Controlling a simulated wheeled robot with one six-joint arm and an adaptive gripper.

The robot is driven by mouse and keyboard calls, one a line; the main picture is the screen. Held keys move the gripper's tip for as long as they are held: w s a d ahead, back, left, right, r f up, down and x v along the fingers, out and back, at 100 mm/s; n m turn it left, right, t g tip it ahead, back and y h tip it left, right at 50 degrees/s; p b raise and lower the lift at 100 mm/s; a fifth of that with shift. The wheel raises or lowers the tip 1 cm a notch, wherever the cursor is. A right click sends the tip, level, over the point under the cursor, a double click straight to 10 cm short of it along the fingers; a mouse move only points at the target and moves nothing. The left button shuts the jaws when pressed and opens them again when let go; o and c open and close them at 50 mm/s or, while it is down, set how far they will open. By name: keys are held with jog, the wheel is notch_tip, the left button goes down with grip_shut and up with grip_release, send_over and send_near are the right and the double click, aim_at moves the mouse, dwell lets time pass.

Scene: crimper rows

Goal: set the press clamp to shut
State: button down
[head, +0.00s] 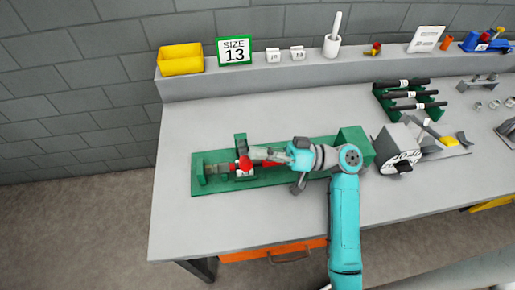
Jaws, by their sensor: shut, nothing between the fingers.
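The press clamp (216,183) is a long green bed lying on the grey bench, with a green upright at its middle and a green block at its right end. A red ball knob (243,163) sits above a small whitish block on the bed. Red parts run along the bed to the right, partly hidden by my arm. My gripper (252,153) is shut and empty, pointing left, beside or just above the red knob. I cannot tell whether it touches the knob. The clamp's lever position is hard to make out at this size.
A grey dial box (393,141) with a black knob stands right of the clamp. Green racks with black rods (404,95) are behind it. The bench's left front is clear.

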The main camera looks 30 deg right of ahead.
jog(key=f, duration=0.1)
jog(key=s+f, duration=0.2)
jog(key=shift+s+a+f, duration=0.15)
jog(key=shift+a+f, duration=0.2)
jog(key=shift+f, duration=0.05)
